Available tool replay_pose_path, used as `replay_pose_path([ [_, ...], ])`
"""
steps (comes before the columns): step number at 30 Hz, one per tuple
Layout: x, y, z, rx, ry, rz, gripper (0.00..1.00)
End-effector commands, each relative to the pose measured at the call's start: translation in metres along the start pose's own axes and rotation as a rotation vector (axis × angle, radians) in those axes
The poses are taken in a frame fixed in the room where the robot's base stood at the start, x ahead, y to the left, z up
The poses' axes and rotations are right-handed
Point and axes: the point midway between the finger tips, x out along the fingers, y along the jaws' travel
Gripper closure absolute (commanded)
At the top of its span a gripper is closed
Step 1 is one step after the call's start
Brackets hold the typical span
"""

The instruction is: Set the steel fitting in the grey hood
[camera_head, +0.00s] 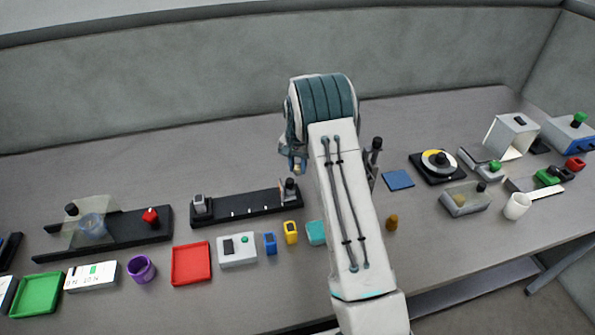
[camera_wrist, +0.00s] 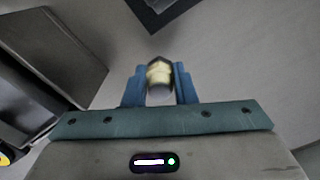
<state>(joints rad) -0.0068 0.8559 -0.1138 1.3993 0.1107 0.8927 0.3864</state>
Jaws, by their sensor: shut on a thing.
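My gripper (camera_wrist: 159,82) is shut on a small piece, which looks like the steel fitting (camera_wrist: 160,72). It shows pale, yellowish bands and a dark faceted end between the blue fingers. In the head view my gripper (camera_head: 294,160) is raised over the back middle of the bench, and the held piece cannot be made out clearly there. A pale grey, open-fronted box, which looks like the grey hood (camera_head: 503,137), stands at the back right, well apart from my gripper.
A white cup (camera_head: 517,206) stands near the right front. A black rail (camera_head: 245,207) lies left of my arm.

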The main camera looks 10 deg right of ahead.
Motion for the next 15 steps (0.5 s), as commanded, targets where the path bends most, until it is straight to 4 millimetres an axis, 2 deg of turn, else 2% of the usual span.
replay_pose_path([
  [6, 0.028, 0.001, 0.001, 0.000, -0.003, 0.002, 0.99],
  [15, 0.033, 0.000, 0.000, 0.000, 0.000, 0.000, 0.99],
])
